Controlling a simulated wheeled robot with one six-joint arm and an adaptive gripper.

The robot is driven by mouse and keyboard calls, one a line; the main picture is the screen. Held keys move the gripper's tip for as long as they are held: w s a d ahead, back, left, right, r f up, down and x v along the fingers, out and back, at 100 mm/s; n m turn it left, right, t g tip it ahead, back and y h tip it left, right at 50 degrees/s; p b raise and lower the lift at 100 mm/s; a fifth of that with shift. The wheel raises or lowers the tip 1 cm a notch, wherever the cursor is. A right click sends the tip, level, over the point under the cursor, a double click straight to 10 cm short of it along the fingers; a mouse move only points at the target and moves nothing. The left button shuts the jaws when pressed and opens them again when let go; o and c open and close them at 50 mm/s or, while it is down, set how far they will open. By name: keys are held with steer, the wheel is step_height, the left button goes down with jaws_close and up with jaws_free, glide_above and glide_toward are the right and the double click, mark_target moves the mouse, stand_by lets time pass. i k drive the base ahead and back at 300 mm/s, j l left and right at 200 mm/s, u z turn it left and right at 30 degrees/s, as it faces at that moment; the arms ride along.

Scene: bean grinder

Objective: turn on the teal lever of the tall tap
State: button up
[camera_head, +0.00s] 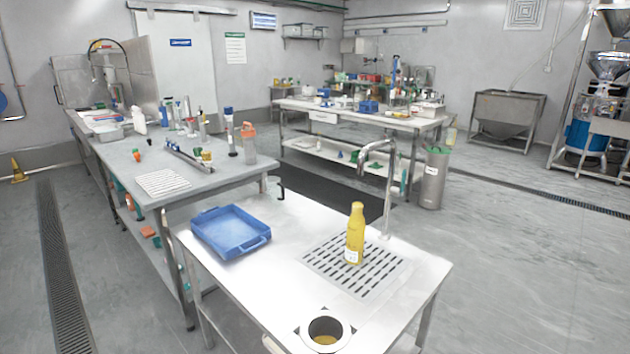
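The tall tap (388,190) is a slim grey metal column with a spout that bends over to the left. It rises from the back right edge of the white near table (270,225). I cannot clearly make out its teal lever. A small teal patch shows just right of the column, but I cannot tell whether it belongs to the tap or to things behind it. My gripper is not in view.
A yellow bottle (355,238) stands upright on the slotted drain grate (385,275), in front of the tap. A blue tray (230,232) lies at left. A round metal-rimmed opening (326,330) is at the front. A grey bin (433,178) stands behind; floor at right is clear.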

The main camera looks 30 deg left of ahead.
mark_target(404, 172)
steer(key=i+l+u, duration=0.2)
steer(key=i+u, duration=0.2)
steer(key=i+l+u, duration=0.55)
steer(key=u, duration=0.2)
steer(key=i+l+u, duration=0.2)
steer(key=l+u, duration=0.2)
steer(key=l, duration=0.15)
steer(key=k+j+z, duration=0.15)
steer(key=j, duration=0.25)
steer(key=k, duration=0.1)
